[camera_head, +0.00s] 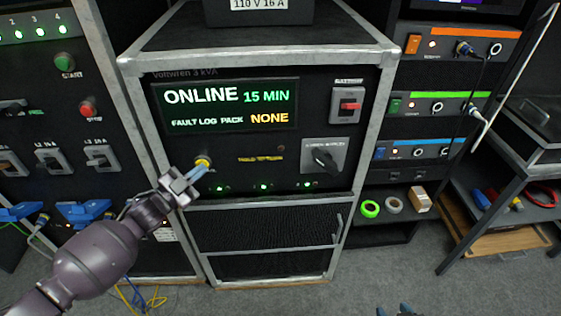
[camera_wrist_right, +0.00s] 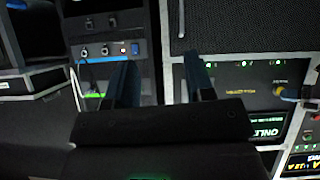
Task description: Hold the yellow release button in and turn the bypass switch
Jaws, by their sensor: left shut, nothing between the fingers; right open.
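The yellow release button (camera_head: 203,161) sits at the lower left of the black UPS front panel. My left gripper (camera_head: 201,168) is shut, with its blue fingertips at the button; whether the button is pressed in cannot be told. The bypass switch (camera_head: 324,157) is a black rotary knob on a grey plate at the panel's lower right, its handle slanted. My right gripper (camera_head: 394,310) shows only its tips at the bottom edge, well away from the switch. In the right wrist view its two fingers (camera_wrist_right: 162,80) stand apart with nothing between them.
A red rocker switch (camera_head: 348,105) is above the bypass switch. A shelf with tape rolls (camera_head: 369,208) and a rack with plugged cables (camera_head: 478,117) stand to the right. The floor in front is clear.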

